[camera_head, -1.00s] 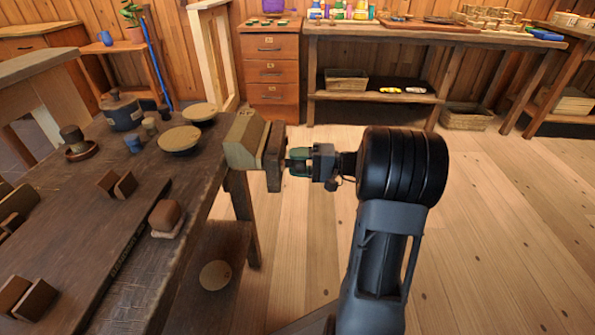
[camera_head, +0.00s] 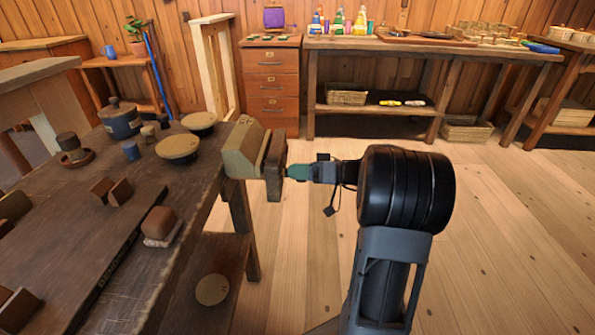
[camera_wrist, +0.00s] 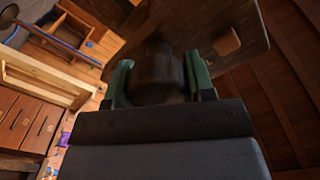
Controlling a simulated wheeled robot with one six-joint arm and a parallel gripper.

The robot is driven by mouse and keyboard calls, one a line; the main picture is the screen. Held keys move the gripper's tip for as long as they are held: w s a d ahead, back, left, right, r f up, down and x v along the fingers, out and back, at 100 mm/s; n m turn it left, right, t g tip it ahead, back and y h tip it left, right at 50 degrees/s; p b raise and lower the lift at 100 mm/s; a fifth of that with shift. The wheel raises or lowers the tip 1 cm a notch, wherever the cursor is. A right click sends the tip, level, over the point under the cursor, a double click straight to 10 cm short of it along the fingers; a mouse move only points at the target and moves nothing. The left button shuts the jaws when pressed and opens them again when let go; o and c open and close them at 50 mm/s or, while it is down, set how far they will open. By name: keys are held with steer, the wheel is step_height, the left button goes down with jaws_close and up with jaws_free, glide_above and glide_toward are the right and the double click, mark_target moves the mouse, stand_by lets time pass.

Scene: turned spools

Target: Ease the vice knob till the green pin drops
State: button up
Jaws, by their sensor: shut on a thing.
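The wooden vice (camera_head: 243,147) is fixed at the right end of the dark workbench (camera_head: 185,222), with its darker front jaw (camera_head: 274,165) facing my gripper. My gripper (camera_head: 298,172) reaches this jaw from the right. In the wrist view its green fingers (camera_wrist: 157,82) stand on both sides of the dark round vice knob (camera_wrist: 157,72), shut on it. In the head view the knob is hidden by the fingers. A small light wooden block or peg end (camera_wrist: 227,42) shows on the jaw face in the wrist view. I cannot make out the green pin.
Shallow dishes (camera_head: 178,147), a lidded blue pot (camera_head: 121,118) and several wooden pieces stand on the bench left of the vice. A round disc (camera_head: 212,289) lies on the lower shelf. The floor right of the bench is clear.

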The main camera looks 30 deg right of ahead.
steer(key=n, duration=0.3)
steer(key=shift+a+n, duration=0.15)
steer(key=shift+n, duration=0.15)
steer(key=shift+s+n, duration=0.1)
steer(key=shift+n, duration=1.8)
steer(key=o, duration=0.7)
steer(key=shift+a, duration=0.15)
steer(key=shift+c, duration=0.2)
steer(key=shift+o, duration=1.3)
steer(key=shift+d, duration=0.2)
steer(key=p+v, duration=0.3)
steer(key=v, duration=1)
steer(key=shift+s+d, duration=0.25)
steer(key=shift+d, duration=0.05)
